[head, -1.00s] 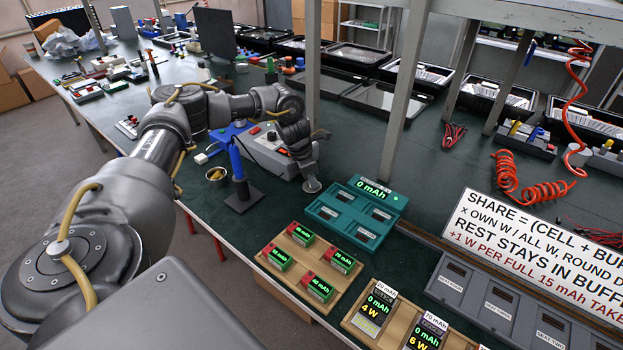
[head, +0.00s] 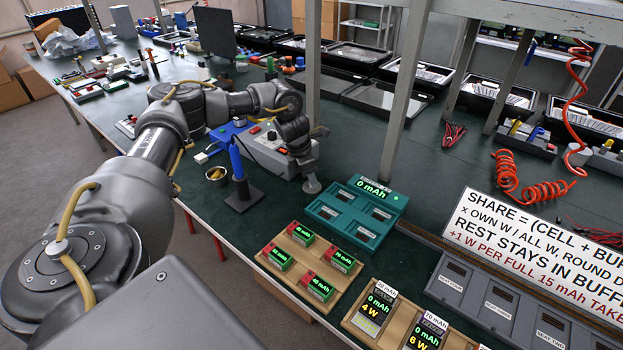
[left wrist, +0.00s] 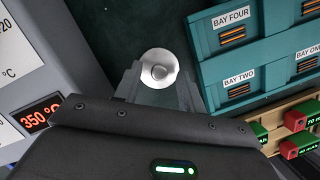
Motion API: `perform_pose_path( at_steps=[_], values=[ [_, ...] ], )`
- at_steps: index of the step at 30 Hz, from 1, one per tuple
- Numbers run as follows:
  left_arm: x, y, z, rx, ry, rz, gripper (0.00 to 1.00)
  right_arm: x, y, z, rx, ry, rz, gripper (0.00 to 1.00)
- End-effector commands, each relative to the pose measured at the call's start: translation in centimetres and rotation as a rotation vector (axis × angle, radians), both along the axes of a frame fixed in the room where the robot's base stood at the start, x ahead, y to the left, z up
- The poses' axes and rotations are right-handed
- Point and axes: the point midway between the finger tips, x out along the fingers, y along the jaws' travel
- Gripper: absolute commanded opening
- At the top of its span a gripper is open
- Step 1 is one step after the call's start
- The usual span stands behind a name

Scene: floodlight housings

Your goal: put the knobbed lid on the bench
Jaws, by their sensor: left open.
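The knobbed lid (left wrist: 158,70) is a small, round, silvery disc with a raised knob at its middle. In the left wrist view it shows at and between the fingertips of my left gripper (left wrist: 160,82), which is open. In the head view the lid (head: 311,187) shows as a pale disc just below my left gripper (head: 308,172), over the dark green bench top (head: 345,110). I cannot tell whether the lid touches the bench or the fingers. My right gripper is not in view.
A teal four-bay box (head: 357,213) stands close to the right of the lid. A grey control box (head: 270,150) is close on the left, with a blue tool on a stand (head: 240,180) nearer the edge. A wooden tray with green cells (head: 296,252) lies in front.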

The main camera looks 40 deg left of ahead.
Motion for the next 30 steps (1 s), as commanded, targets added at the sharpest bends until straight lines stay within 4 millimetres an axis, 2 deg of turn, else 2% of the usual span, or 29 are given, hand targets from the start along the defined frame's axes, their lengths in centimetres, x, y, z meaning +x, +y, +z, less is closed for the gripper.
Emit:
perform_pose_path(
  at_steps=[9, 15, 21, 30],
  values=[
    [-1.3, 1.0, 6.5, -0.002, -0.006, 0.001, 0.40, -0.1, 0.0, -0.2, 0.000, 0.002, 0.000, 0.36],
    [-2.1, 1.4, 9.4, 0.000, -0.003, 0.001, 0.40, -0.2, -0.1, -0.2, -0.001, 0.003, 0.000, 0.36],
    [-2.4, 1.6, 10.4, 0.001, -0.002, 0.001, 0.40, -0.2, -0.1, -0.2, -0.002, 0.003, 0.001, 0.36],
    [-2.4, 1.6, 10.5, 0.000, -0.001, 0.000, 0.40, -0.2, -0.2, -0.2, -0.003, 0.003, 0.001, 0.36]
  ],
)
